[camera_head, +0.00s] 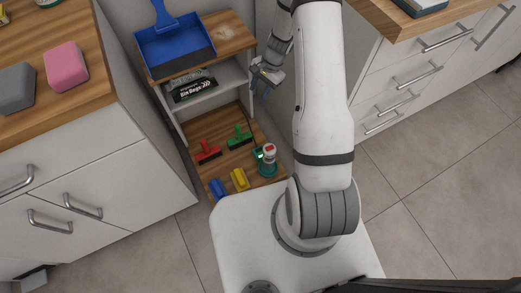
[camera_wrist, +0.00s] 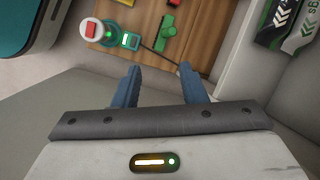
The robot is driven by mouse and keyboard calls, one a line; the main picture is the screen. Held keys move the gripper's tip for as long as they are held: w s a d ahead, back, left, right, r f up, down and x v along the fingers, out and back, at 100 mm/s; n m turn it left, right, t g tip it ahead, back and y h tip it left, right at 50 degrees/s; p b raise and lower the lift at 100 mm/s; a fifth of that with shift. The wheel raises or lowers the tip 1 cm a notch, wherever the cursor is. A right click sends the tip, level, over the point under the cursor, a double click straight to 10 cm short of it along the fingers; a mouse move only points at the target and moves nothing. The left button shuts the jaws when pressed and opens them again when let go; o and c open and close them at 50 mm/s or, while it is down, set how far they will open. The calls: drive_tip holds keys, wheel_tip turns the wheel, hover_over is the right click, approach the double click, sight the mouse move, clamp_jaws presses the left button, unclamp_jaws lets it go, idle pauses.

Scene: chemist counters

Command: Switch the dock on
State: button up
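A teal dock (camera_head: 267,168) stands on the low wooden shelf in the head view, at the shelf's front right. A white round piece with a red top (camera_head: 269,149) sits on it. In the wrist view the dock (camera_wrist: 131,41) is at the upper left, with a small box with a pale face beside the white and red piece (camera_wrist: 91,32).
Red (camera_head: 207,152) and green (camera_head: 239,138) brush-like tools lie beside the dock, with blue (camera_head: 218,188) and yellow (camera_head: 240,179) ones in front. A dark cable (camera_wrist: 163,58) runs from the dock. Cabinets flank the shelf.

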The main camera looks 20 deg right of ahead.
wheel_tip(320, 180, down, 15)
drive_tip(key=d+m+b, duration=0.1)
drive_tip(key=m+b, duration=0.1)
drive_tip(key=b, duration=0.1)
drive_tip(key=m+b, duration=0.3)
drive_tip(key=b, duration=0.1)
approach(259, 150)
drive_tip(key=shift+g, duration=0.4)
drive_tip(key=x, duration=0.2)
drive_tip(key=b+x, duration=0.1)
drive_tip(key=x, duration=0.1)
drive_tip(key=w+b+x, duration=0.1)
drive_tip(key=x, duration=0.1)
drive_tip(key=shift+s+d+f, duration=0.1)
drive_tip(key=shift+f, duration=0.15)
drive_tip(key=shift+f+b, duration=0.35)
drive_tip(key=shift+f, duration=0.1)
